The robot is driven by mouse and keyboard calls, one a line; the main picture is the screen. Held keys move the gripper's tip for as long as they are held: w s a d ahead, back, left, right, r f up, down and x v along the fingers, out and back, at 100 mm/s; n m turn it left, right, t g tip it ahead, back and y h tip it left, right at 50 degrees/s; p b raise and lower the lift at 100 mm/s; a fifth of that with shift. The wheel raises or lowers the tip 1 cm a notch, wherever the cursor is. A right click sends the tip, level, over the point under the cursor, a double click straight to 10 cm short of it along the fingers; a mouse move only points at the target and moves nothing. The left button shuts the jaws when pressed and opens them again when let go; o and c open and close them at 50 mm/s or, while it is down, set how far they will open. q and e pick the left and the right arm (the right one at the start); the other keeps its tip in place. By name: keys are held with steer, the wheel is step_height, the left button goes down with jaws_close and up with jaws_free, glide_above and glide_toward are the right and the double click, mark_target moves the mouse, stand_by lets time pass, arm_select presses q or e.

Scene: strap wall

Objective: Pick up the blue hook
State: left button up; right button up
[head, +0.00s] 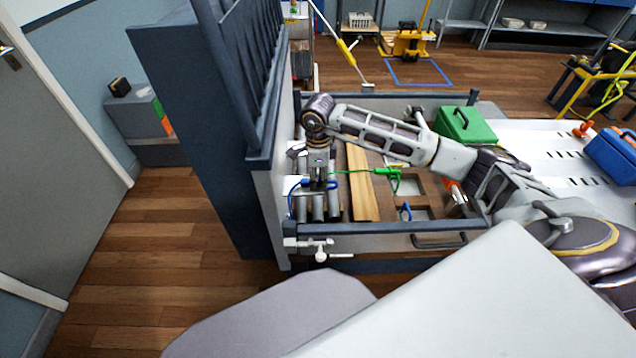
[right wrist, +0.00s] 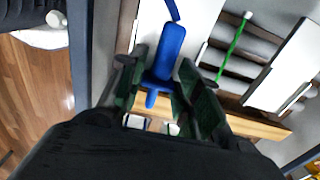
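The blue hook (right wrist: 168,52) shows in the right wrist view as a blue body with a narrower end and a blue strap at its top. In the head view its blue part (head: 331,185) shows beside my right gripper (head: 318,184), over grey cylinders at the tray's left side. My right gripper (right wrist: 160,78) has its fingers apart, one on each side of the hook. Whether a fingertip touches it is unclear. A blue strap (head: 292,196) hangs to the left of the gripper. Another small blue piece (head: 405,212) lies farther right in the tray. My left gripper is not in view.
The tray (head: 370,228) has raised dark rims. It holds a wooden plank (head: 361,185) and a green hook (head: 386,174) on a green cord. A dark slatted panel (head: 215,120) stands close on the left. A green box (head: 465,125) sits at the back right.

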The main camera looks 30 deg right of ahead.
mark_target(318, 180)
steer(key=c, duration=0.4)
steer(key=shift+r, duration=0.7)
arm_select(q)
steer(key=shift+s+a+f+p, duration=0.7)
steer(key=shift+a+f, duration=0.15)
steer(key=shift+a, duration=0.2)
arm_select(e)
step_height(318, 180, up, 17)
steer(key=shift+f, duration=0.15)
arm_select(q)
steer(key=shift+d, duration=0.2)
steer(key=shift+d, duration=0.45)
